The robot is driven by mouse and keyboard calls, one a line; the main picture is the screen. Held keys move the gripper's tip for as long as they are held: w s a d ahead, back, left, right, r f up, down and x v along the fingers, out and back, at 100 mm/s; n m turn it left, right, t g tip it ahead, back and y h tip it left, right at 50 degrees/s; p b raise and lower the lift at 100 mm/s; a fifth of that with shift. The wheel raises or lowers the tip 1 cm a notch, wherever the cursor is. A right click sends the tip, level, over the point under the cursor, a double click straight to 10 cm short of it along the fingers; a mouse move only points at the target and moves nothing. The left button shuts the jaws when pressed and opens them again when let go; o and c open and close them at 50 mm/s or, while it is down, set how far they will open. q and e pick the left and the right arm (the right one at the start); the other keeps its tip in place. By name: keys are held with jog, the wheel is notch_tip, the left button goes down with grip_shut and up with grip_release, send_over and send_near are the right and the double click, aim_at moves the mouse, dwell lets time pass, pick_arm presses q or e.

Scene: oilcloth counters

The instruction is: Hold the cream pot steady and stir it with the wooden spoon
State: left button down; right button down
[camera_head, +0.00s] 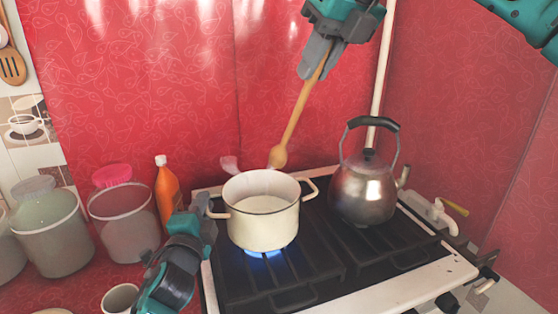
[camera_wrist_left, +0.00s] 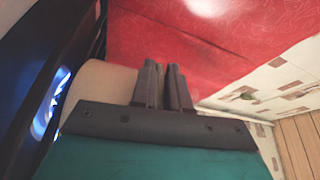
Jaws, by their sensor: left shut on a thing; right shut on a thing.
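The cream pot (camera_head: 262,228) stands upright on the stove's front left burner, over a blue flame. My left gripper (camera_head: 203,207) is shut on the pot's left handle. In the left wrist view the gripper's fingers (camera_wrist_left: 164,85) are close together beside the pot's pale wall (camera_wrist_left: 103,84); the handle is hidden there. My right gripper (camera_head: 318,60) is shut on the upper end of the wooden spoon (camera_head: 297,112). The spoon hangs tilted, its bowl down, above and apart from the pot's back rim in the picture. The pot's inside looks pale; I cannot tell its contents.
A steel kettle (camera_head: 363,190) stands on the stove (camera_head: 330,262) just right of the pot. An orange bottle (camera_head: 167,192), lidded jars (camera_head: 124,220) and a white cup (camera_head: 120,299) stand on the left. A red wall (camera_head: 150,90) rises behind.

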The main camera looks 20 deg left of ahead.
dwell(0.3)
pick_arm(q)
jog(key=c, duration=1.1)
grip_release()
jog(key=shift+o, duration=0.2)
jog(key=v, duration=1.2)
jog(key=shift+s+f, duration=0.1)
